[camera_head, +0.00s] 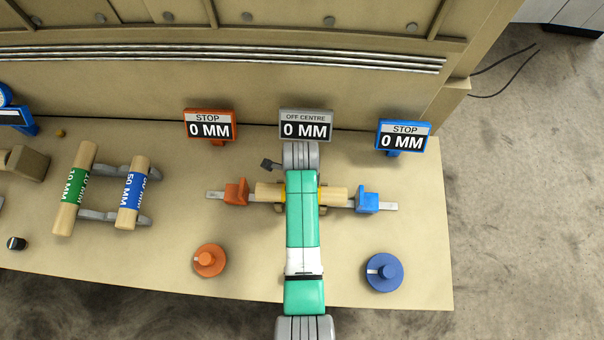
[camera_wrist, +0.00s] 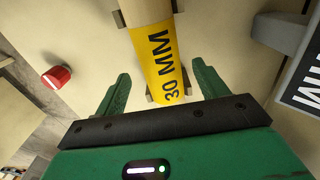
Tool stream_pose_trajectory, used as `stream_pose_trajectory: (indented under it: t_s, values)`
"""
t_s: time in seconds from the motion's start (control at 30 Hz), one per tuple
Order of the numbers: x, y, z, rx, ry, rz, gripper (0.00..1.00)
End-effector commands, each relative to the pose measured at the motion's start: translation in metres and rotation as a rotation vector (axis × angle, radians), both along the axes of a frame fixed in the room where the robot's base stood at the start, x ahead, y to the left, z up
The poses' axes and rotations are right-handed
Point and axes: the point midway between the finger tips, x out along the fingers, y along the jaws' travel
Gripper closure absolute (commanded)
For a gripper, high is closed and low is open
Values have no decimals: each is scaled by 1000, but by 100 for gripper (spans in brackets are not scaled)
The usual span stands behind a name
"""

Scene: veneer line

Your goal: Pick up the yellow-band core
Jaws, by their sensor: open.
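The yellow-band core is a light wooden cylinder (camera_head: 334,196) lying left to right between an orange stop block (camera_head: 236,192) and a blue stop block (camera_head: 367,202). My arm covers its middle in the head view, with slivers of yellow at the arm's edges. In the wrist view its yellow band (camera_wrist: 160,62) reads "30 MM". My gripper (camera_wrist: 160,88) is open, with its green fingers on either side of the band's near end. I cannot tell how far above the core the fingers are. The fingertips are hidden in the head view.
A green-band core (camera_head: 75,188) and a blue-band core (camera_head: 134,192) lie on grey rests at left. Three display signs reading "0 MM" stand behind, including the grey one (camera_head: 306,126). An orange knob (camera_head: 209,260) and a blue knob (camera_head: 384,272) sit in front.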

Motion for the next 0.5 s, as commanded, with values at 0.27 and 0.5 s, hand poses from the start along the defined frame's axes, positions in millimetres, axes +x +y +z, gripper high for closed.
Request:
stream_pose_trajectory:
  t_s: [0.27,0.5]
  values:
    - [1,0,-29,0,-1,0,28]
    - [1,0,-28,0,-1,0,45]
